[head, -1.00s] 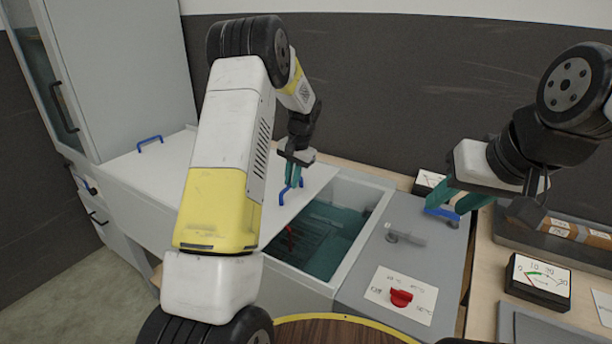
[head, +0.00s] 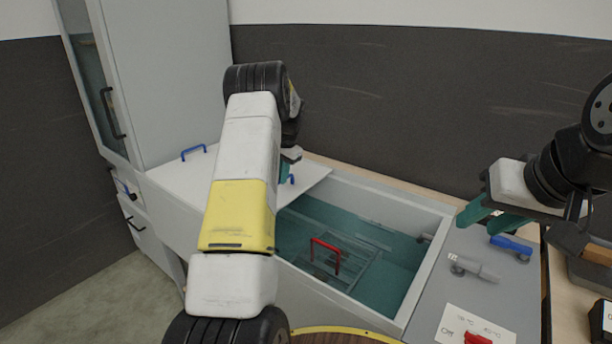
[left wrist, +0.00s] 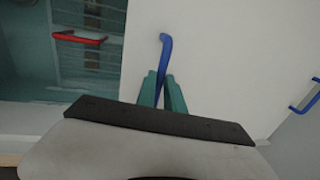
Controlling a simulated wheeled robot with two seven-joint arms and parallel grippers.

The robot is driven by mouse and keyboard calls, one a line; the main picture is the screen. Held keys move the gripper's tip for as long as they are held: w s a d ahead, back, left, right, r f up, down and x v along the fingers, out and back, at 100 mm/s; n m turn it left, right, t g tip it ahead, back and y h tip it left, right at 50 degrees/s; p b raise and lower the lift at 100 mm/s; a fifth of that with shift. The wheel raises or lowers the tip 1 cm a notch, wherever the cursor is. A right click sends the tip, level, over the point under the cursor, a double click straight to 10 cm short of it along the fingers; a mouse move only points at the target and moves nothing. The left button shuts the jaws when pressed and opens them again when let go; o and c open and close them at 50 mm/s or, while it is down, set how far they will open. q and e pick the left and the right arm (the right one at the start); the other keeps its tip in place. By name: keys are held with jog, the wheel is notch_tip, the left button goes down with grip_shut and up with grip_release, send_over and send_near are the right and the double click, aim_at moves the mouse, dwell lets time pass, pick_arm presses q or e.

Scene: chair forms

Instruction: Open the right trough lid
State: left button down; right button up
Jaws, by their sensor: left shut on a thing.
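The right trough lid (head: 312,178) is a flat white panel, slid left so that a wide part of the trough (head: 437,250) is uncovered. My left gripper (head: 286,172) is shut on the lid's blue handle (head: 291,180), mostly hidden behind my own arm in the head view. In the left wrist view the teal fingers (left wrist: 162,88) close around the blue handle (left wrist: 165,48) on the white lid (left wrist: 215,50). My right gripper (head: 476,226) is open and empty, above the grey panel right of the trough.
A wire basket with a red handle (head: 326,252) sits in the trough's teal liquid. Another blue handle (head: 194,151) is on the white surface at left. A tall cabinet (head: 165,70) stands behind left.

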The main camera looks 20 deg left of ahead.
pick_arm(q)
jog(key=shift+w+a, duration=0.15)
jog(key=shift+a, duration=0.05)
jog(key=c, duration=1.5)
grip_release()
jog(key=shift+o, duration=0.2)
notch_tip(320, 180, up, 8)
jog(key=d, duration=0.1)
jog(key=shift+s+d+f, duration=0.15)
jog(key=shift+s+d, duration=0.1)
jog(key=shift+s, duration=0.05)
